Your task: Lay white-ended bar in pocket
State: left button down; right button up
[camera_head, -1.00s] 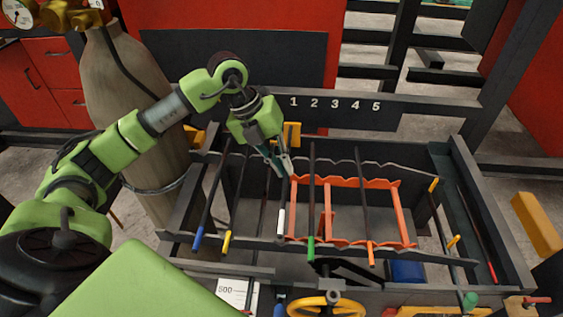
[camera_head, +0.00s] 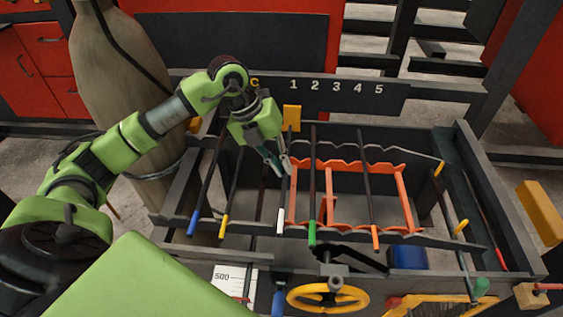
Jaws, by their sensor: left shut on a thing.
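The white-ended bar is a dark rod with a white near end (camera_head: 281,220). My left gripper (camera_head: 284,166) is shut on it at the left side of the orange frame (camera_head: 408,200). Its white end shows at the near notched rail (camera_head: 345,238); I cannot tell whether it touches the rail. The far notched rail (camera_head: 345,146) lies behind, below a board (camera_head: 335,97) marked 1 to 5. The fingers hide part of the bar. My right gripper is not in view.
Bars with blue (camera_head: 193,223), yellow (camera_head: 224,227), green (camera_head: 312,233) and orange (camera_head: 376,238) ends lie across the rails on either side. A yellow handwheel (camera_head: 328,298) stands in front. A tan gas cylinder (camera_head: 120,100) stands at the left.

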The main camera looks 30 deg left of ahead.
pick_arm(q)
jog(key=shift+f+b, duration=1.3)
jog(key=shift+f, duration=0.7)
jog(key=c, duration=2.1)
grip_release()
jog(key=shift+c, duration=0.2)
jog(key=shift+o, duration=0.2)
jog(key=v, duration=1.2)
jog(key=shift+r, duration=0.1)
